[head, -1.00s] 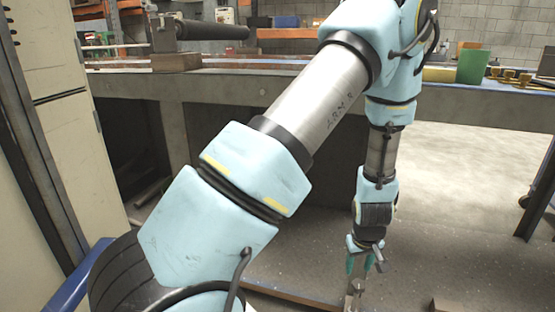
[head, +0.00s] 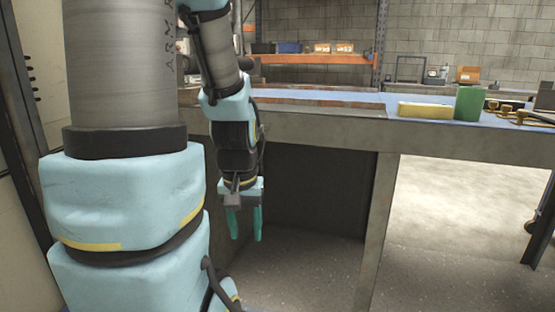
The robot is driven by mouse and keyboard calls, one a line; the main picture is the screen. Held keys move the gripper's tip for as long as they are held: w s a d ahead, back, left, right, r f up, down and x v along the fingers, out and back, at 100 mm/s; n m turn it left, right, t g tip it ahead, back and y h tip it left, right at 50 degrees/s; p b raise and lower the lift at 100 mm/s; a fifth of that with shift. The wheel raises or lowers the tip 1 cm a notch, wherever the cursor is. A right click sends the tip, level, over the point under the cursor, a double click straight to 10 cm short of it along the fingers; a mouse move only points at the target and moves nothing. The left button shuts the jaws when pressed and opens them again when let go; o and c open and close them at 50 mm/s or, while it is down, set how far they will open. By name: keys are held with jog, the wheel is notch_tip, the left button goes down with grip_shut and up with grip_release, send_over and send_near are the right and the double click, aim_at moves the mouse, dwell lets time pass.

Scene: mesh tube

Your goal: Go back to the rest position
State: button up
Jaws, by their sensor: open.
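My gripper (head: 245,224) hangs pointing down in front of the workbench, left of the picture's middle. Its two green fingers are apart, with nothing between them. My arm rises at the left and hides part of the bench behind it. The gripper is below the bench top's front edge and over the dark opening under the bench.
The workbench (head: 330,129) runs across the view. On it are a yellow block (head: 425,111), a green cup (head: 469,104) and several brass pieces (head: 507,107) at the right. An orange shelf (head: 312,59) stands behind. The floor (head: 450,220) at the right is clear.

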notch_tip(320, 180, up, 23)
jog(key=p, duration=2.1)
